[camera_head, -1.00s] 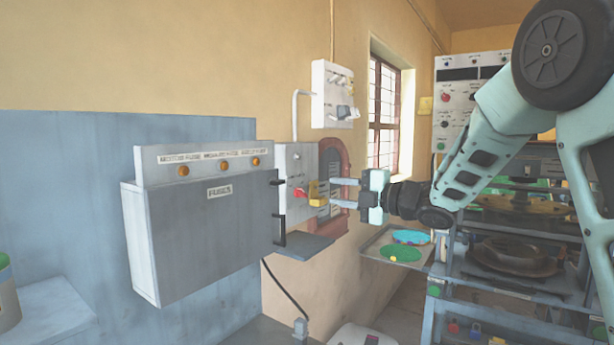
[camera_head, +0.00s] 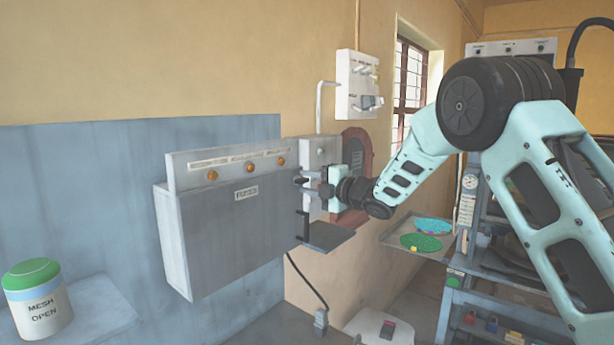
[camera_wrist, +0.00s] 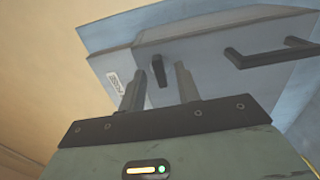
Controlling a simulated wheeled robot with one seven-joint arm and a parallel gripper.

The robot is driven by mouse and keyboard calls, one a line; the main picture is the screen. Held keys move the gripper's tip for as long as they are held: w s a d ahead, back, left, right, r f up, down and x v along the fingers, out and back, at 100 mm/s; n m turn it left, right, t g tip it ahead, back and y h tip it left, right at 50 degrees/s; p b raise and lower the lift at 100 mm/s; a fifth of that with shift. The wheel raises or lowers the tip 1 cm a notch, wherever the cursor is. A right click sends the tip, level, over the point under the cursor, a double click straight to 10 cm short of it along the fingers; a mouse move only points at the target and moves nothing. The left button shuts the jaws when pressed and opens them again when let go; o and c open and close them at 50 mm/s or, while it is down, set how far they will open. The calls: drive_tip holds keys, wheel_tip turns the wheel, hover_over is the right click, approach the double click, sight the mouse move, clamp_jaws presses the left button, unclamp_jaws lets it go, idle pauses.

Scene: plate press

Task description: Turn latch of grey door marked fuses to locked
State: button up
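In the head view my gripper (camera_head: 301,182) is at the door's right upper edge and hides the latch.
A black handle (camera_wrist: 275,54) is on the door, right of the latch in the wrist view. Orange lamps (camera_head: 250,168) line the panel above. A grey shelf (camera_head: 327,236) juts out below my gripper. A tray with coloured discs (camera_head: 420,243) is to the right.

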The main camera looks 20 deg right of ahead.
drive_tip(key=shift+w+a, duration=0.35)
drive_tip(key=shift+w, duration=0.05)
drive_tip(key=c, duration=0.7)
